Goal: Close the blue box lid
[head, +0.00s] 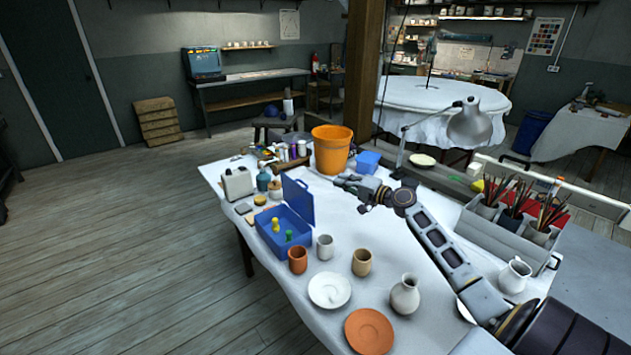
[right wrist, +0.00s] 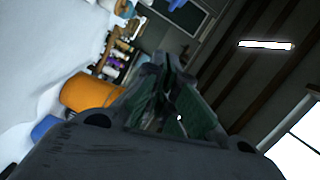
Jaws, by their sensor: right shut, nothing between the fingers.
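The blue box (head: 284,233) stands on the white-covered table, left of the middle. Its lid (head: 298,199) stands up, open, along the box's back right side. A yellow piece (head: 275,225) and a green piece (head: 289,236) are inside the box. My right gripper (head: 340,180) is above the table, to the right of the raised lid and apart from it. In the right wrist view its fingers (right wrist: 172,100) are shut with nothing between them. My left gripper is not in view.
An orange bucket (head: 331,150) and a small blue block (head: 368,162) stand behind my right gripper. Terracotta (head: 298,260), grey (head: 325,247) and tan cups (head: 362,262) stand in front and right of the box. A white jug (head: 405,294) stands near my right arm.

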